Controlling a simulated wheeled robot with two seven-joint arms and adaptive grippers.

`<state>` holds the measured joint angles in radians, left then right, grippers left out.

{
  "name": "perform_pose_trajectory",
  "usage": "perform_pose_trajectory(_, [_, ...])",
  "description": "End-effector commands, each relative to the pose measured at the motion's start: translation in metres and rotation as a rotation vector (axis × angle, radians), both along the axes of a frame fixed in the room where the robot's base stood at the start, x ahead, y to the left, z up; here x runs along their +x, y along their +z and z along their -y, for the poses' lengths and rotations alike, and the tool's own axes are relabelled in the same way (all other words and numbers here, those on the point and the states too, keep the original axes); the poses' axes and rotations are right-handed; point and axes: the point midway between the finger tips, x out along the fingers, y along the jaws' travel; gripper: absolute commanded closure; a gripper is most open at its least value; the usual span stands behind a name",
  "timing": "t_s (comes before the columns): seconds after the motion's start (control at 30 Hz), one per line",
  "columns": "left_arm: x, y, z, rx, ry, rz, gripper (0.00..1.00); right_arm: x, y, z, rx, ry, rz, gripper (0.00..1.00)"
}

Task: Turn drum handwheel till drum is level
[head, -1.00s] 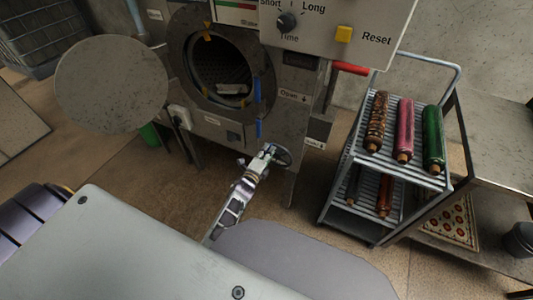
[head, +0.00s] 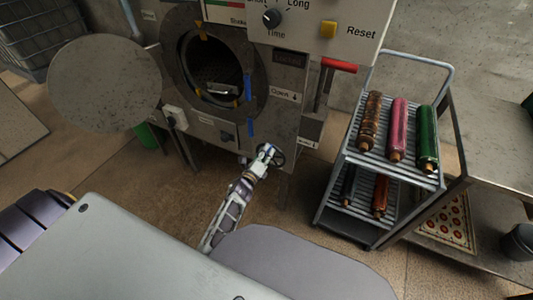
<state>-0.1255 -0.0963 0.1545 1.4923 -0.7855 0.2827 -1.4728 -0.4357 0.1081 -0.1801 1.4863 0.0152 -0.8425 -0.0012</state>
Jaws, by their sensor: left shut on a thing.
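The drum (head: 211,68) is a dark round chamber behind the round opening in the front of the grey machine, with a light piece low inside it. I cannot tell its exact tilt. The drum handwheel (head: 279,158) is a small dark wheel low on the machine front, below the "Open" label. My left gripper (head: 268,153) reaches up to it from below and is shut on its rim. The gripper covers the wheel's left part. My right gripper is out of view.
The round door (head: 104,84) stands swung open at left. A panel with a Time knob (head: 271,18) and yellow Reset button (head: 329,28) is above. A red-handled lever (head: 339,66) is right of the machine. A wire trolley (head: 345,170) holds several coloured rolls.

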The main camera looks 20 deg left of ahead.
Motion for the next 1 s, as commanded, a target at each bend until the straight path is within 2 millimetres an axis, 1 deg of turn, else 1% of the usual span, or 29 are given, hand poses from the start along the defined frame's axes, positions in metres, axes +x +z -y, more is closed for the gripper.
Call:
perform_pose_trajectory(0.27, [0.000, 0.000, 0.002, -0.002, -0.003, 0.000, 1.00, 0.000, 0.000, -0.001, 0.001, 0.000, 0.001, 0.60])
perform_pose_trajectory(0.3, [0.000, 0.000, 0.002, -0.002, -0.003, 0.000, 0.78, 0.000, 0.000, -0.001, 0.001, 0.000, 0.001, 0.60])
perform_pose_trajectory(0.4, [0.000, 0.000, 0.002, -0.002, -0.003, 0.000, 0.65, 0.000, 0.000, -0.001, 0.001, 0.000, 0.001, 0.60])
perform_pose_trajectory(0.43, [0.000, 0.000, 0.002, -0.002, -0.003, 0.000, 0.63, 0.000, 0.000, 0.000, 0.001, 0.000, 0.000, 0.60])
perform_pose_trajectory(0.5, [0.000, 0.000, 0.002, -0.003, -0.003, 0.000, 0.62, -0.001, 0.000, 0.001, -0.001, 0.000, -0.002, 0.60])
perform_pose_trajectory(0.53, [0.000, 0.000, 0.002, -0.002, -0.003, 0.000, 0.59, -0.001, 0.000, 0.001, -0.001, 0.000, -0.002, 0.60])
perform_pose_trajectory(0.77, [0.000, 0.007, 0.001, 0.000, -0.003, 0.001, 0.59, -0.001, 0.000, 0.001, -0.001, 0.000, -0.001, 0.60])
perform_pose_trajectory(1.0, [0.000, 0.029, 0.001, 0.001, -0.004, 0.004, 0.59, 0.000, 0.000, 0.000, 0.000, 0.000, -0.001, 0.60])
